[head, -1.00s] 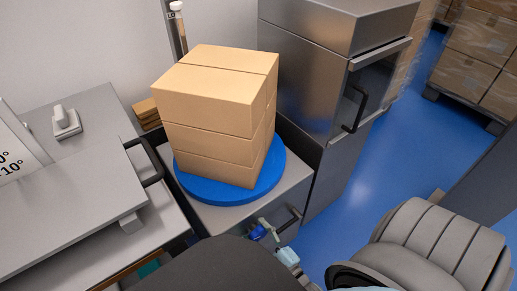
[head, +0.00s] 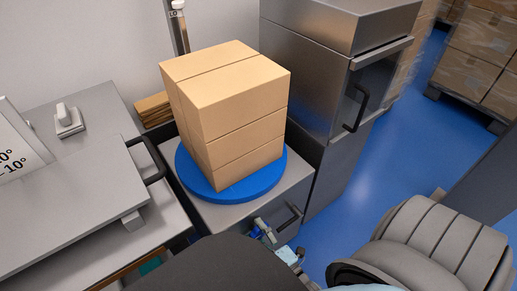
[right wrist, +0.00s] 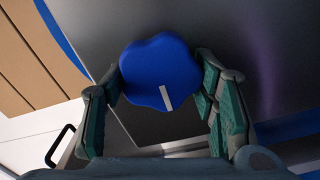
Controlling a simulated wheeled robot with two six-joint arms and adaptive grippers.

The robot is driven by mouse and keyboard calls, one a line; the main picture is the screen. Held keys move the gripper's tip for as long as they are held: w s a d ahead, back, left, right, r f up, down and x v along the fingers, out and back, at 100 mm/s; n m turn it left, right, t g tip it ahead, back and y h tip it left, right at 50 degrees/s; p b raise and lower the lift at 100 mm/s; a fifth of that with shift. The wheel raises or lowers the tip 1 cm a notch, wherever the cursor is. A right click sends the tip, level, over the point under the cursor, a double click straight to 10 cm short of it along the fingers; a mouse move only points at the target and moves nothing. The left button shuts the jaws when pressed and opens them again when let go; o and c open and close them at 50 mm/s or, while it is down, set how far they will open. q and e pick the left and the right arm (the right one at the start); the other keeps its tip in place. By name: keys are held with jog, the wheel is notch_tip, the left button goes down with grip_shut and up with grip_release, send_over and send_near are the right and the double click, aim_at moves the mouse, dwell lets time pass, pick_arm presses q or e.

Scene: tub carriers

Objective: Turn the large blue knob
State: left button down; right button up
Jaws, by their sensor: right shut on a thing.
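The large blue knob (right wrist: 158,62) has a lobed edge and a pale line mark, which points to the bottom of the right wrist view. My right gripper (right wrist: 160,84) is shut on it, with one finger on each side. In the head view this gripper (head: 266,232) is low at the front of a grey cabinet, and it mostly hides the knob there. On the cabinet a round blue turntable (head: 213,195) carries a stack of brown cartons (head: 232,110). My left gripper is not in view.
A grey machine (head: 75,190) with a black handle stands to the left. A tall steel cabinet (head: 310,80) stands behind to the right. Blue floor (head: 385,150) is open at the right, with wrapped cartons on a pallet (head: 470,60) beyond.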

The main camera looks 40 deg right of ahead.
jog(key=o, duration=1.2)
jog(key=shift+s, duration=0.1)
jog(key=s, duration=1.2)
jog(key=shift+a, duration=0.1)
